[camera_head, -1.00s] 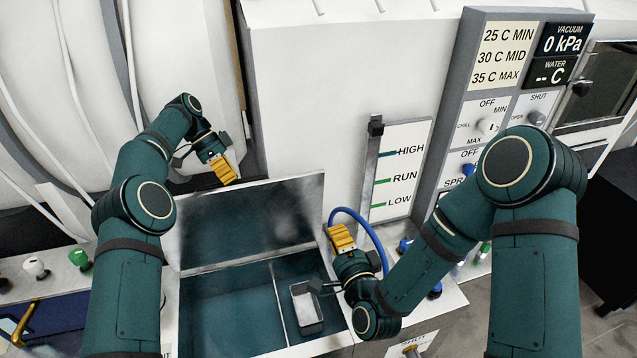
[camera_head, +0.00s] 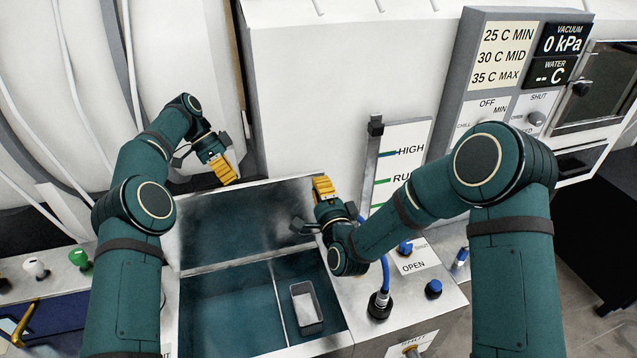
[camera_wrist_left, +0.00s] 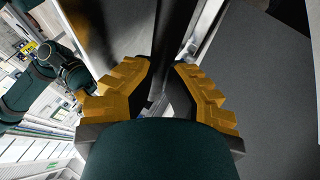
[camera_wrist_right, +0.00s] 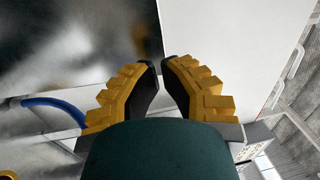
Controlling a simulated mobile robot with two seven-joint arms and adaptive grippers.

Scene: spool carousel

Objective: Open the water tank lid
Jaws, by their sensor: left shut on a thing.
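The water tank (camera_head: 225,268) stands at the bottom centre, its top open. Its metal lid (camera_head: 250,215) stands raised along the tank's back edge. My left gripper (camera_head: 224,173) is above the lid's top edge, left of its middle. In the left wrist view my left gripper (camera_wrist_left: 162,72) is shut on a dark bar (camera_wrist_left: 170,30), which I cannot clearly identify. My right gripper (camera_head: 322,188) is at the lid's upper right corner. In the right wrist view its fingertips (camera_wrist_right: 160,64) are almost together, with nothing clearly held; the lid's edge runs close by.
A small grey tray (camera_head: 306,305) sits in the tank's right compartment. A blue hose (camera_head: 385,272) rises from a fitting to the right. A level panel (camera_head: 405,150) and a control panel (camera_head: 500,50) stand behind. A white housing wall (camera_head: 310,90) is close behind the lid.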

